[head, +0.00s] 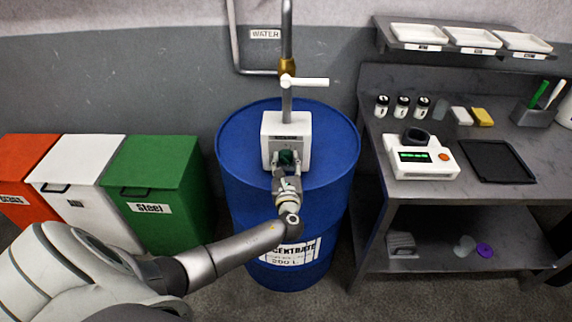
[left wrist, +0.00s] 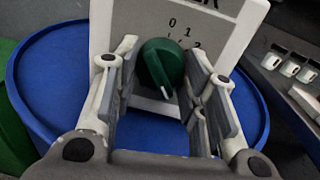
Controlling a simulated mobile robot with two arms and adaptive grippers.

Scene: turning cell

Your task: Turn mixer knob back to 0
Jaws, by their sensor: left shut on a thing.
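The white mixer box (head: 287,132) stands on top of the blue concentrate drum (head: 235,150), with a pipe rising from it. On its front is the green mixer knob (head: 287,157), which fills the middle of the left wrist view (left wrist: 162,62). The digits 0, 1 and 2 show above and to the right of the knob. A short white mark shows low on the knob; I cannot tell which digit it refers to. My left gripper (head: 287,165) is shut on the knob, one finger on each side (left wrist: 160,85). My right gripper is not in view.
A white-handled valve (head: 305,82) sits on the water pipe above the box. Red, white and green bins (head: 155,170) stand on the left.

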